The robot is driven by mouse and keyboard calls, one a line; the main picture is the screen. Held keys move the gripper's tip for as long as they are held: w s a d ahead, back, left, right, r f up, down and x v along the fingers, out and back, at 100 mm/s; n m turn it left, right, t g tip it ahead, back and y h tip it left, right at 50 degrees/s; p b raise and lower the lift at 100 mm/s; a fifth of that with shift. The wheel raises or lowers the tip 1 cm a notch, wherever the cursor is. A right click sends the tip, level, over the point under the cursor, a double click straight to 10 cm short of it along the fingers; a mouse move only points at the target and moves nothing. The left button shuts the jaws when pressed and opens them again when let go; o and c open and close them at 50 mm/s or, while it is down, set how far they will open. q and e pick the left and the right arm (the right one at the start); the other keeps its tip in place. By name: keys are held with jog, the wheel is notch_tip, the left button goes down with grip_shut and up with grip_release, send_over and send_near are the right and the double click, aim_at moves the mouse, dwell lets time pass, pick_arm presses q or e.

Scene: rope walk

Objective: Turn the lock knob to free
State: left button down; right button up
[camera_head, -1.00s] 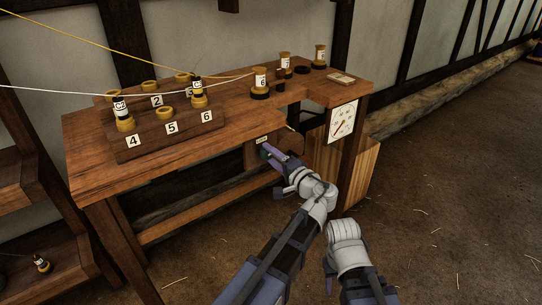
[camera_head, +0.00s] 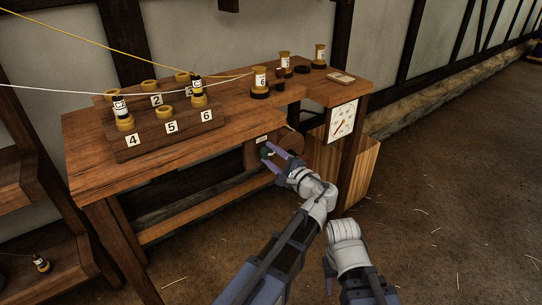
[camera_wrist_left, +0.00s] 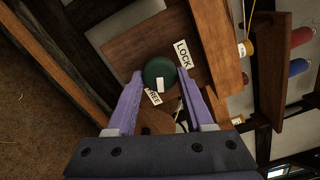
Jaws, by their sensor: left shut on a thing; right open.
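The green round lock knob (camera_wrist_left: 160,72) sits on a wooden panel under the bench, between my left gripper's two purple fingers in the left wrist view. Its white mark (camera_wrist_left: 160,85) lies on the knob's lower side, close to the FREE label (camera_wrist_left: 153,97). The LOCK label (camera_wrist_left: 182,54) is at the knob's upper right. In the head view the knob is small and partly covered by my left gripper (camera_head: 273,154), which is shut on it.
The wooden bench (camera_head: 88,160) stands over the knob, with a numbered peg board (camera_head: 150,142), bobbins and a white dial (camera_head: 342,120). Yellow and white strands cross the upper left. A shelf stands at left. The floor at right is open, with scattered straw.

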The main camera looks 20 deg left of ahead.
dwell(0.3)
pick_arm(q)
jog(key=shift+c, duration=1.7)
grip_release()
jog(key=shift+s, duration=0.1)
pick_arm(e)
jog(key=shift+d, duration=0.1)
